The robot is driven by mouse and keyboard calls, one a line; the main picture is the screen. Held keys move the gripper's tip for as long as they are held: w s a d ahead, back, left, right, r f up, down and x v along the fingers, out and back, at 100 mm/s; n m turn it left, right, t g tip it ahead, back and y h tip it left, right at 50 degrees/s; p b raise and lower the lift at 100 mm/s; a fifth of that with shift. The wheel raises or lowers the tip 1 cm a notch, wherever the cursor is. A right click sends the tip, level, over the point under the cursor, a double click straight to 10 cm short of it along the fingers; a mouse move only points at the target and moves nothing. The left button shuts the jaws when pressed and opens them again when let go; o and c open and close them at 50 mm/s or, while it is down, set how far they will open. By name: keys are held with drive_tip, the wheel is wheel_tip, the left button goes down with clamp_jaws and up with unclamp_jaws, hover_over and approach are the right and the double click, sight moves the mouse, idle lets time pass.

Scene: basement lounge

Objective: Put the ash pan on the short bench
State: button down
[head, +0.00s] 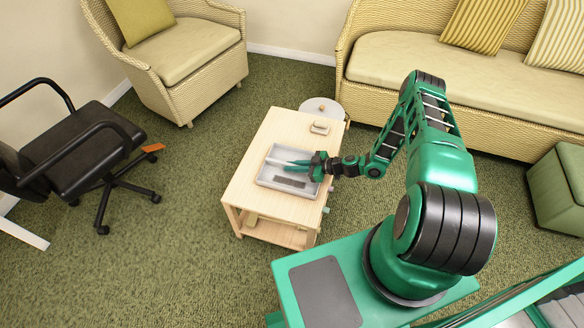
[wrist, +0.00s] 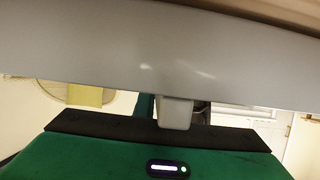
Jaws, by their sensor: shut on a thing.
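The ash pan (head: 268,176) is a shallow grey rectangular tray with a dark patch inside. It is over the top of a low light-wood table or bench (head: 245,185), level, and seems to lie on it; a small gap underneath cannot be ruled out. My gripper (head: 298,166) reaches in from the right and is shut on the pan. In the wrist view the pan's grey wall (wrist: 150,62) fills the upper part, and a grey tab (wrist: 176,112) of it sits at the dark finger edge.
A small pale object (head: 320,127) lies on the table's far end, and a round white-topped stand (head: 322,108) is behind it. A black office chair (head: 80,150) is at left, a wicker armchair (head: 185,60) and sofa (head: 450,70) behind, a green ottoman (head: 560,185) at right.

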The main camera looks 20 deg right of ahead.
drive_tip(key=shift+f, duration=0.15)
drive_tip(key=c, duration=1.8)
unclamp_jaws()
drive_tip(key=v, duration=1.2)
